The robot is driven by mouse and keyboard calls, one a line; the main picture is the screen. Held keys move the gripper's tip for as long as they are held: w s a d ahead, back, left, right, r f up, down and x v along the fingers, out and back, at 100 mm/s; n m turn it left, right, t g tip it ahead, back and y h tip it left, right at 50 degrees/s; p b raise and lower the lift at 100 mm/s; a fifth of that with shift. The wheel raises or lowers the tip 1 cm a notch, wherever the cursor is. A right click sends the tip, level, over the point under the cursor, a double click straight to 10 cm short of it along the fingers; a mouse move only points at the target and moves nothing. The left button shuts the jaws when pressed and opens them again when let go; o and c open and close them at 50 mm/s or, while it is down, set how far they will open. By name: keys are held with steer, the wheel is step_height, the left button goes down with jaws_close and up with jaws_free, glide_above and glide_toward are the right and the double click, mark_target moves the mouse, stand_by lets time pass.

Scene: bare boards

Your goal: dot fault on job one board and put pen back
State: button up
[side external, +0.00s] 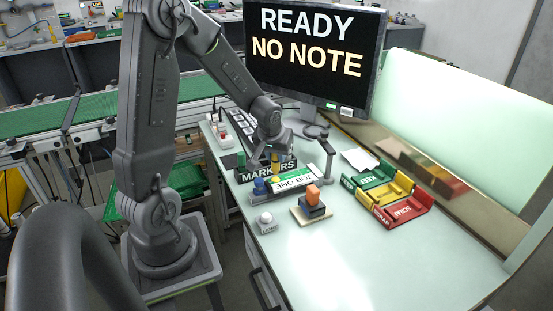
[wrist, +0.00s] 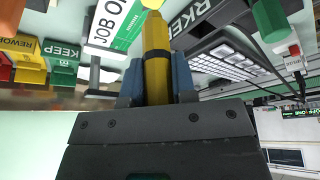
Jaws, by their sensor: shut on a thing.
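My gripper (side external: 274,160) is shut on a yellow pen, which shows between the two fingers in the wrist view (wrist: 156,55). In the side view the gripper is low over the black MARKERS holder (side external: 256,175), beside the job one board (side external: 293,180). The job one board has a white and green JOB ONE label, also seen in the wrist view (wrist: 108,28). I cannot tell whether the pen is inside the holder or just above it. A green pen (side external: 240,160) stands at the holder's left end. No fault mark can be made out.
Green KEEP (side external: 368,175), yellow REWORK (side external: 392,191) and red SCRAP (side external: 405,211) trays lie to the right. An orange-topped block (side external: 312,196) and a white round button (side external: 265,219) stand in front. A monitor (side external: 312,50) reads READY NO NOTE. The front right table is clear.

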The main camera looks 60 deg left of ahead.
steer(key=shift+r, duration=2.25)
steer(key=s+a, duration=1)
steer(key=a, duration=0.4)
steer(key=shift+w+d+f, duration=0.75)
steer(key=shift+w+f, duration=1)
steer(key=shift+w, duration=0.1)
steer(key=shift+w+d+f, duration=0.7)
steer(key=shift+w+f, duration=1)
steer(key=shift+w, duration=0.1)
steer(key=shift+w+d+f, duration=0.75)
steer(key=shift+w+f, duration=1)
steer(key=shift+w, duration=0.1)
steer(key=shift+f, duration=0.1)
steer(key=o, duration=0.9)
